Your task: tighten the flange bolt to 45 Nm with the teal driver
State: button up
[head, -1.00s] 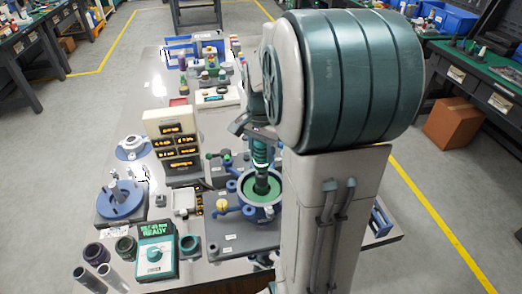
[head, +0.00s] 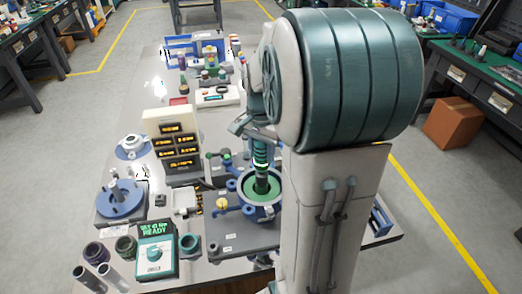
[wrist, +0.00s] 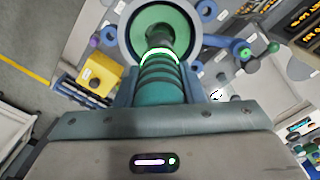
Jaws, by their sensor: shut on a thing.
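The teal driver (head: 261,165) is upright in the head view, with its dark tip down in the green middle of the blue-rimmed flange (head: 273,208). My gripper (wrist: 160,92) is shut on the driver, one finger on each side of its ribbed body. In the wrist view the driver (wrist: 160,82) shows a lit green ring near its dark nose, which points into the flange's green bowl (wrist: 178,22). The flange bolt is hidden beneath the driver tip, and I cannot tell whether they touch. The controller (head: 155,250) has a lit screen that appears to read "SET 45 NM READY".
A yellow block (wrist: 96,78) stands close beside the flange. A beige display stack (head: 172,145) with amber readouts and a blue round fixture (head: 120,198) stand to the left. Metal cylinders and dark rings sit at the table's front left. My arm hides the table's right side.

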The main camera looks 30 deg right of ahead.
jog(key=shift+r, duration=0.1)
jog(key=shift+r+p, duration=2)
jog(key=shift+r, duration=0.45)
